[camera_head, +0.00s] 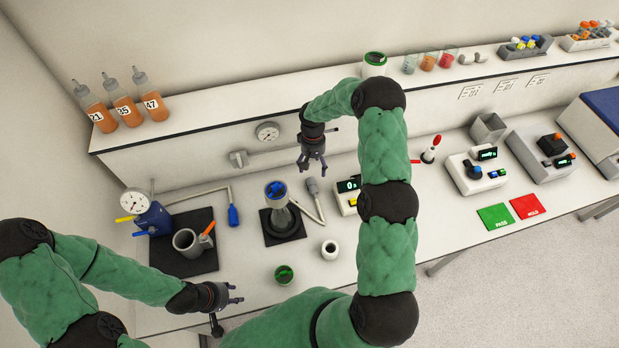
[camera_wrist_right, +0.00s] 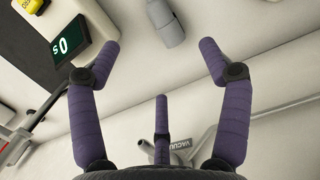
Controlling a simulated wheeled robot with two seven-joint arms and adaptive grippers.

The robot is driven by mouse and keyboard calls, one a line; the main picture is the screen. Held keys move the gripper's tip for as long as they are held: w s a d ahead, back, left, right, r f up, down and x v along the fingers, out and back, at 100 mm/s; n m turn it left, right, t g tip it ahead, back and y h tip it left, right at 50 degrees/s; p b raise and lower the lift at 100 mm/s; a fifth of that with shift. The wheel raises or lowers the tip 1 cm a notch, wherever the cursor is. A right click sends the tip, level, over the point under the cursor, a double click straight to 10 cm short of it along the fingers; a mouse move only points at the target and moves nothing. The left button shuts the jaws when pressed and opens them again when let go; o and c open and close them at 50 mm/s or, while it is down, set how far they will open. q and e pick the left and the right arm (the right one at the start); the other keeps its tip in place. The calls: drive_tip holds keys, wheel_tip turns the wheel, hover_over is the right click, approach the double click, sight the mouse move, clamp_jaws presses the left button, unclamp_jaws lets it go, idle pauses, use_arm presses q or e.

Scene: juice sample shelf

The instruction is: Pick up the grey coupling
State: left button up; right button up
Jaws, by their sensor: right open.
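The grey coupling (camera_head: 313,187) is a small cylinder on the white bench, right of the blue-topped glass vessel (camera_head: 276,192) in the head view. In the right wrist view the grey coupling (camera_wrist_right: 168,26) is at the top, beyond my fingertips, its upper end cut by the frame edge. My right gripper (camera_head: 314,165) hangs above and behind it, fingers spread and empty. In the right wrist view my right gripper (camera_wrist_right: 161,62) frames bare white surface between its fingers. My left gripper (camera_head: 231,308) is at the bench's front edge, fingers spread and empty.
A gauge (camera_head: 267,132) and a valve block (camera_head: 239,159) are on the wall behind. A white jar (camera_head: 330,250) and green-rimmed cup (camera_head: 284,275) stand in front.

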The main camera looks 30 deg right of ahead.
sight(314, 184)
use_arm(q)
drive_tip(key=shift+w, duration=0.1)
drive_tip(key=shift+r+p, duration=0.4)
use_arm(e)
wheel_tip(314, 184, down, 4)
drive_tip(key=shift+s, duration=0.1)
use_arm(q)
drive_tip(key=shift+r+p, duration=0.55)
use_arm(e)
drive_tip(key=shift+s+a+f, duration=0.1)
drive_tip(key=shift+s+f, duration=0.1)
drive_tip(key=shift+f, duration=1.5)
drive_tip(key=shift+s+f, duration=0.15)
drive_tip(key=shift+f, duration=1.5)
drive_tip(key=c, duration=1.3)
